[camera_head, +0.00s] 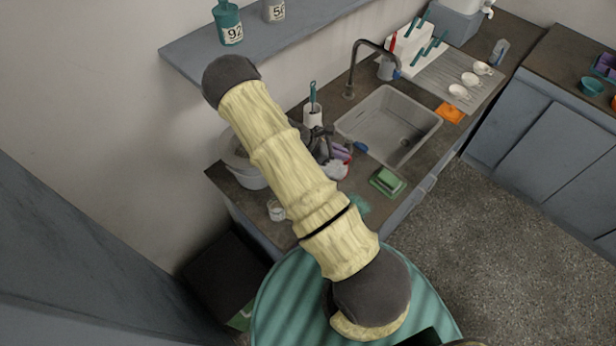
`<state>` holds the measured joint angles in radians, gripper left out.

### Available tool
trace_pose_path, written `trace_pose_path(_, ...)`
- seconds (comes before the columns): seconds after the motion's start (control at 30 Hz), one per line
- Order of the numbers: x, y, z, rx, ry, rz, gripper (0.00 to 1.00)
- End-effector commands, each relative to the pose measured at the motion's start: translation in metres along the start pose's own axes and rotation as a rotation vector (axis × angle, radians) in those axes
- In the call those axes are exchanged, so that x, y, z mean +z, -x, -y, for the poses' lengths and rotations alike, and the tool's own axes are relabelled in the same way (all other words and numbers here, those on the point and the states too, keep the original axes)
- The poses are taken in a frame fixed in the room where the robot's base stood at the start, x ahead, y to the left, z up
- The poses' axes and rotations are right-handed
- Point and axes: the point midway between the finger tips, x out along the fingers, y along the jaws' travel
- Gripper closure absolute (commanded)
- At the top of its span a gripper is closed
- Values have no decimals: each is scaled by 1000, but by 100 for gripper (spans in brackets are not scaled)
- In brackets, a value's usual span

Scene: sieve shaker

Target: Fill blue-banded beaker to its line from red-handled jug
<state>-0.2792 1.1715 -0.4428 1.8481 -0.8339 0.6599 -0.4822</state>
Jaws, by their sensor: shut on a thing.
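My gripper (322,148) is dark and small in the head view, beyond my yellow-sleeved arm and left of the sink. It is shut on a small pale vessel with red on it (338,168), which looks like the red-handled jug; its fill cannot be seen. A small clear beaker (276,211) stands on the counter, left of my arm and apart from the gripper. Its band and line are too small to make out, so I cannot tell whether it is the blue-banded one.
The sink (388,125) with its dark tap (352,80) lies right of the gripper. A green sponge-like block (387,181) lies by the counter's front edge. A pale bowl (240,165) is partly behind my arm. A grey jug (387,68) stands behind the sink.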

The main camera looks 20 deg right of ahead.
Motion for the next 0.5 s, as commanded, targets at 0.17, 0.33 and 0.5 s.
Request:
trace_pose_path(0.17, 3, -5, 0, -4, -3, -36, 100)
trace_pose_path(0.33, 3, -5, 0, -6, -4, -34, 100)
trace_pose_path(0.5, 4, -5, 0, -6, -4, -34, 100)
